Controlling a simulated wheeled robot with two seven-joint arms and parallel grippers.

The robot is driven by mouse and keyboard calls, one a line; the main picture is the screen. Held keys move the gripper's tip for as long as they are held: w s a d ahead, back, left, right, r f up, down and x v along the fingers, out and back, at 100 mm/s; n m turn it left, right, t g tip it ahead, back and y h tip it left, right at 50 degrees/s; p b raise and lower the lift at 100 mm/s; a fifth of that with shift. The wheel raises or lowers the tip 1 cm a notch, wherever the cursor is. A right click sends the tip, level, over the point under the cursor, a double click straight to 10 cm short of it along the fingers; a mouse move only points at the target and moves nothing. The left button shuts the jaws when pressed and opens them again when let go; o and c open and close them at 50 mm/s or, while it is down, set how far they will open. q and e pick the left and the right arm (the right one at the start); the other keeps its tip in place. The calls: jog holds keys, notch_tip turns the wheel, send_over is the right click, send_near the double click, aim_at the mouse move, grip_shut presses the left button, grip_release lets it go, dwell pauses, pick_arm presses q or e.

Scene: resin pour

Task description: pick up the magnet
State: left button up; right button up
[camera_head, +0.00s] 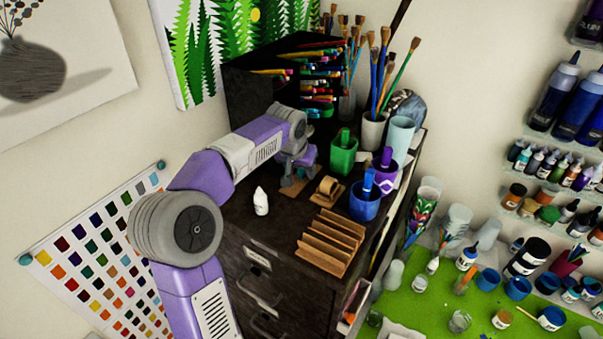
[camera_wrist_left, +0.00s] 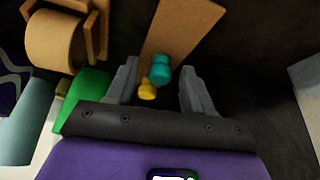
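A teal pin-shaped magnet (camera_wrist_left: 160,69) shows in the left wrist view at the near edge of a flat tan board (camera_wrist_left: 186,25). A smaller yellow one (camera_wrist_left: 147,90) is close beside it, nearer my gripper. My left gripper (camera_wrist_left: 158,82) is open, with one finger on each side of the two pieces. I cannot see either finger touching them. In the head view my left gripper (camera_head: 294,178) points down over the cabinet top, by the tan board (camera_head: 292,188), and the magnet cannot be made out there. My right gripper is not in view.
A tape dispenser (camera_head: 327,190), a green cup (camera_head: 341,160) and a blue cup (camera_head: 363,205) stand right of my left gripper. A white bottle (camera_head: 261,201) and a wooden slotted rack (camera_head: 331,245) stand nearer the front. Dark cabinet top between them is bare.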

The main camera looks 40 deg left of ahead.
pick_arm(q)
grip_shut()
